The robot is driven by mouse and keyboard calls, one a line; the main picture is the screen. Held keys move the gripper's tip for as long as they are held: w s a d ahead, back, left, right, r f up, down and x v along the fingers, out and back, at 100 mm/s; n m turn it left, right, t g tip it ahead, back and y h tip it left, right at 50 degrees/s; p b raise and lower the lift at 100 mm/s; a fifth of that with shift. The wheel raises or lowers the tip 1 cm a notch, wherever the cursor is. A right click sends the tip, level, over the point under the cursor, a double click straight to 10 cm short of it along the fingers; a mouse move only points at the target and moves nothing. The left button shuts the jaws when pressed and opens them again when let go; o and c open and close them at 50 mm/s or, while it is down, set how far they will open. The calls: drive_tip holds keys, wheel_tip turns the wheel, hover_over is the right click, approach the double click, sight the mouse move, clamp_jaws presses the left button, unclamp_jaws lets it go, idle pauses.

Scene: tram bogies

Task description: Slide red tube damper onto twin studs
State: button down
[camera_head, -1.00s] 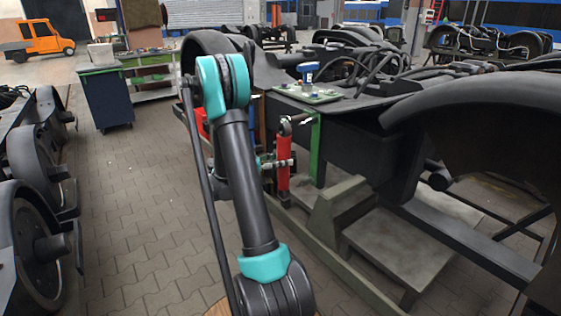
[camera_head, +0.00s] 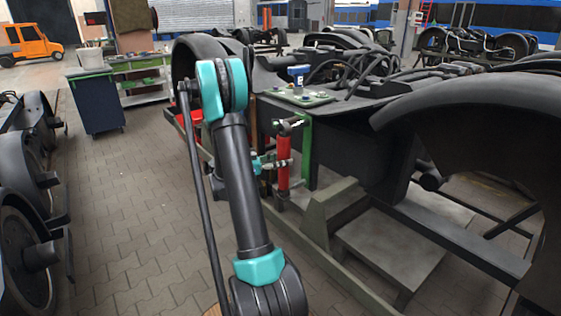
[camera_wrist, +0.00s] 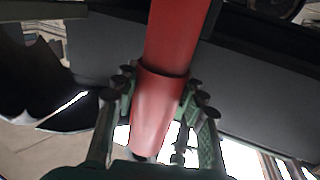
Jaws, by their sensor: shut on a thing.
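The red tube damper (camera_head: 283,163) stands about upright beside the dark bogie frame in the head view. A dark end fitting shows at its top, close to a green upright bracket (camera_head: 306,148). My gripper (camera_head: 270,163) is shut on the damper at about mid-height, reaching it from the left. In the wrist view the red tube (camera_wrist: 172,45) runs between the two green-grey fingers of my gripper (camera_wrist: 158,100), which clasp it from both sides. The twin studs cannot be made out in either view, so I cannot tell whether the damper touches them.
The dark bogie frame (camera_head: 345,130) with a curved fender (camera_head: 480,105) fills the right. A step (camera_head: 385,255) stands low in front. A cart (camera_head: 97,100) stands back left.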

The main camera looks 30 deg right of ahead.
drive_tip(key=shift+w+d, duration=0.2)
drive_tip(key=shift+d, duration=2.05)
drive_tip(key=c, duration=0.8)
unclamp_jaws()
drive_tip(key=v, duration=1.2)
drive_tip(key=shift+s, duration=0.1)
